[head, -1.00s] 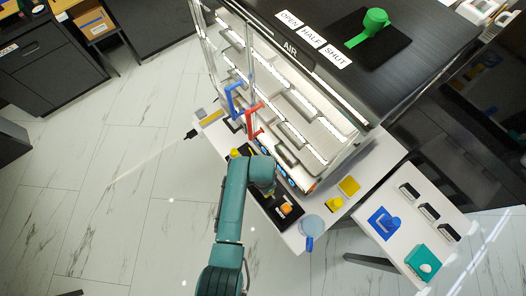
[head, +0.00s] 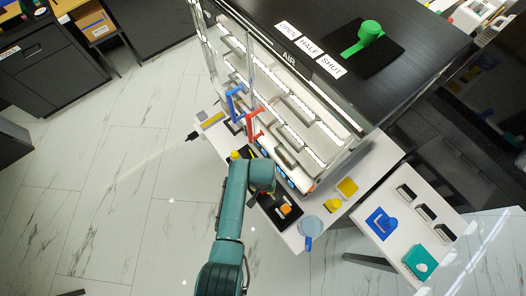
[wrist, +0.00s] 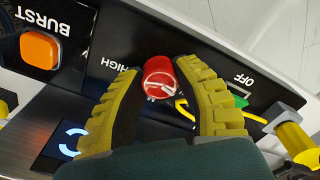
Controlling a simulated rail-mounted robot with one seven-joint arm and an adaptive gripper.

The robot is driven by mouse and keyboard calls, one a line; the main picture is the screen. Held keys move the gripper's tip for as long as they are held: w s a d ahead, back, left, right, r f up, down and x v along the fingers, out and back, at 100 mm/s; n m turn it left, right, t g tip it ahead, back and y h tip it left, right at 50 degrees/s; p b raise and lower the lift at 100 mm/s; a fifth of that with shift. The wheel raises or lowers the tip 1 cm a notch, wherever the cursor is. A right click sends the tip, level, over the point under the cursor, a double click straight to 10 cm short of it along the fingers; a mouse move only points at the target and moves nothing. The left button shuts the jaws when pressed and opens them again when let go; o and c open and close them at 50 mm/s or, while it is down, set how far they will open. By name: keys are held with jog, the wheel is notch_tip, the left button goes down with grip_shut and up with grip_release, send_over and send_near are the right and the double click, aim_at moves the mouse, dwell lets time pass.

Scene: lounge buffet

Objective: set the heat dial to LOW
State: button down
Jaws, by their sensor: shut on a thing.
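The heat dial is a red knob (wrist: 160,78) on a black panel (wrist: 108,82), seen upside down in the wrist view. HIGH is printed to its left, and OFF with a green mark is to its right. A yellow mark shows below it, partly covered by a finger. I cannot read a LOW label or tell clearly where the dial points. My gripper (wrist: 160,70) has its two yellow-padded fingers closed on either side of the red knob. In the head view my own arm hides the dial and the fingers; part of the black panel (head: 271,207) shows.
An orange BURST button (wrist: 40,49) is beside HIGH; a lit blue display (wrist: 70,138) is nearer. A yellow part (wrist: 298,143) stands close on the right. In the head view, red (head: 254,127) and blue (head: 236,103) handles stand behind my arm, by the glass case.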

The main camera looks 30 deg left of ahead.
jog(key=shift+f, duration=0.1)
dwell(0.4)
jog(key=c, duration=0.7)
grip_release()
notch_tip(320, 180, up, 12)
